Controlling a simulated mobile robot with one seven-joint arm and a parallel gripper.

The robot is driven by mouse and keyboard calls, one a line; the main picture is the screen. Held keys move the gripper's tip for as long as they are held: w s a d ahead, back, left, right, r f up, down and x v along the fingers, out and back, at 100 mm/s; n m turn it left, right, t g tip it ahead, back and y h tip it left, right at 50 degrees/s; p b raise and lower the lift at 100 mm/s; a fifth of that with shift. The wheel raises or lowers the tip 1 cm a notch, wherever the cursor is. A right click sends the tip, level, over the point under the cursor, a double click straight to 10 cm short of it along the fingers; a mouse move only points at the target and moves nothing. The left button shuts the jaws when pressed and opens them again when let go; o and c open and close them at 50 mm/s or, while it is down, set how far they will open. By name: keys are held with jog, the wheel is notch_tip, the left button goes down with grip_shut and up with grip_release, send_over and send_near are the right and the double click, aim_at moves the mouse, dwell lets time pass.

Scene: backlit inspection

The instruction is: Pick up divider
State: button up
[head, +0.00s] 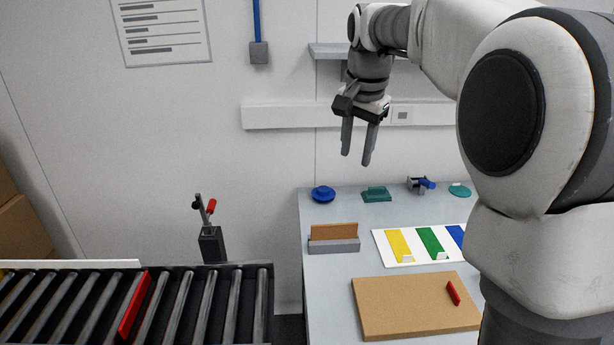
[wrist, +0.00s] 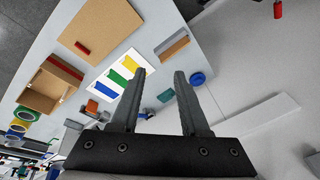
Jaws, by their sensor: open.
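The divider appears to be the thin brown panel (head: 335,230) standing upright in a grey slotted block (head: 334,246) near the left edge of the table. In the wrist view the panel (wrist: 174,48) and its grey block (wrist: 168,39) lie beyond the fingertips. My gripper (head: 356,159) is open and empty, high above the back part of the table and well apart from the panel. Its two fingers also show in the wrist view (wrist: 159,75), with nothing between them.
A white card (head: 385,250) with coloured stripes lies right of the block. A tan board (head: 405,306) with a red piece (head: 453,293) lies in front. A blue knob (head: 323,194) and small parts line the back. A roller conveyor (head: 185,305) stands left. An open box (wrist: 42,92) shows in the wrist view.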

jog(key=w+f+m+g+p, duration=0.1)
jog(key=w+f+m, duration=0.35)
jog(key=w, duration=0.65)
jog(key=m+g+p, duration=0.2)
jog(key=m, duration=0.2)
send_over(335, 226)
notch_tip(335, 226, down, 12)
jog(key=shift+m, duration=0.35)
jog(key=shift+w+f+b, duration=0.2)
jog(key=shift+f+b, duration=0.6)
jog(key=shift+f, duration=8.3)
jog(key=shift+c, duration=0.2)
grip_shut()
